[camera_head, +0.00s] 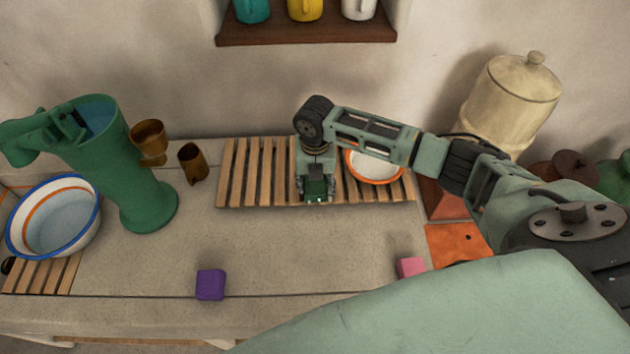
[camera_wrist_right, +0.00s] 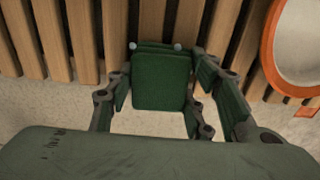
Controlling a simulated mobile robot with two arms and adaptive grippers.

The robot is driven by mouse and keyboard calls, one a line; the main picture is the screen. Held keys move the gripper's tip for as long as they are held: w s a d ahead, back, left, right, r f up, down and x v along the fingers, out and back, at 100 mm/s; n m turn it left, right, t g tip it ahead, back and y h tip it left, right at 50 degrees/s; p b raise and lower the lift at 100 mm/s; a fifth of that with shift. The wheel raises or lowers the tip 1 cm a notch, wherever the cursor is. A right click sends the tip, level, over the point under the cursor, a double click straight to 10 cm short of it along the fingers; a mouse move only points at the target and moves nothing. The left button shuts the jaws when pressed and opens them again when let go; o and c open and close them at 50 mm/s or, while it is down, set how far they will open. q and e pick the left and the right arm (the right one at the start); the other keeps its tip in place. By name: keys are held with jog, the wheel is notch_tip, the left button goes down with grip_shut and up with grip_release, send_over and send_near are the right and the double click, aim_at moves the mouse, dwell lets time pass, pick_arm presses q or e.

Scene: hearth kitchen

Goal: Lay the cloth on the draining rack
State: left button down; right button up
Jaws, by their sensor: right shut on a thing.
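The draining rack (camera_head: 253,172) is a row of pale wooden slats at the back of the counter, and its slats show in the wrist view (camera_wrist_right: 84,40). My right gripper (camera_head: 315,197) reaches over the middle of the rack, near its front edge. It is shut on a small dark green folded cloth (camera_wrist_right: 162,82). In the wrist view the cloth lies between the fingers, in front of the slats and pale counter. I cannot tell whether it touches the rack. My left gripper is not in view.
A white bowl with an orange rim (camera_head: 374,168) sits on the rack's right part. A green pump (camera_head: 148,180), brown cups (camera_head: 193,163) and a blue-rimmed basin (camera_head: 60,220) are left. A purple block (camera_head: 210,284) and pink block (camera_head: 411,267) lie in front. The middle counter is clear.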

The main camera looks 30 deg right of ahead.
aim_at(315, 183)
jog(key=o, duration=1.1)
jog(key=shift+f, duration=0.15)
jog(key=shift+r, duration=0.65)
notch_tip(315, 183, up, 11)
jog(key=b, duration=0.3)
